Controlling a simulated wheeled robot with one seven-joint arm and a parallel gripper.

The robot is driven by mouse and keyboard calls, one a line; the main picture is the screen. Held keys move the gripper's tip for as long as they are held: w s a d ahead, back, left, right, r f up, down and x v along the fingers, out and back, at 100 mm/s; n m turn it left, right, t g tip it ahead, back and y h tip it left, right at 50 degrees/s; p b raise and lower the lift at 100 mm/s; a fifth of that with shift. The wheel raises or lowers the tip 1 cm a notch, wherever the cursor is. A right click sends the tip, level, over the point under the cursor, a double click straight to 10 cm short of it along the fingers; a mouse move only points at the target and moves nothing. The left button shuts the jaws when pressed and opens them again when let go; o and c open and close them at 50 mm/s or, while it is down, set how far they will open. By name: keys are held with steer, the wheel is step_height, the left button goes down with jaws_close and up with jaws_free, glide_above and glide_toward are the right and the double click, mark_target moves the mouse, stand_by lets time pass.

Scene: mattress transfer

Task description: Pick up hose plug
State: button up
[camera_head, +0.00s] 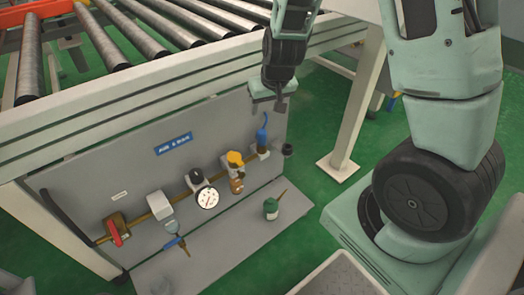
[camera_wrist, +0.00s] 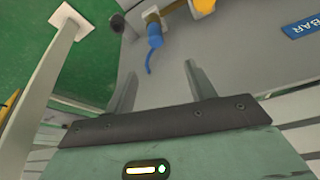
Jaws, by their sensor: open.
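The hose plug appears to be the blue piece (camera_head: 262,136) with a thin curved blue tail, at the right end of the pipe row on the grey panel. In the wrist view the blue piece (camera_wrist: 155,38) is beyond my fingertips, its tail pointing toward the gap between them. It seems seated in a fitting; the joint is too small to tell. My gripper (camera_head: 269,104) is above it in the head view, apart from it. In the wrist view my gripper (camera_wrist: 160,82) has its two fingers spread with nothing between them.
The grey panel (camera_head: 90,180) carries a red-handled valve (camera_head: 114,232), gauge (camera_head: 207,198) and yellow-topped fitting (camera_head: 235,160). A roller conveyor (camera_head: 120,40) is above, with a pale leg (camera_head: 357,105) to the right.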

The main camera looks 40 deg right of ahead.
mark_target(262, 131)
steer(key=b+x, duration=0.1)
steer(key=x, duration=0.3)
steer(key=b+x, duration=0.2)
steer(key=x, duration=0.2)
steer(key=d+b+x, duration=0.1)
steer(key=b+x, duration=0.1)
steer(key=x, duration=0.2)
steer(key=shift+s, duration=0.1)
steer(key=shift+b+x, duration=1.85)
steer(key=shift+x, duration=1.25)
steer(key=shift+r, duration=0.1)
steer(key=c, duration=1.1)
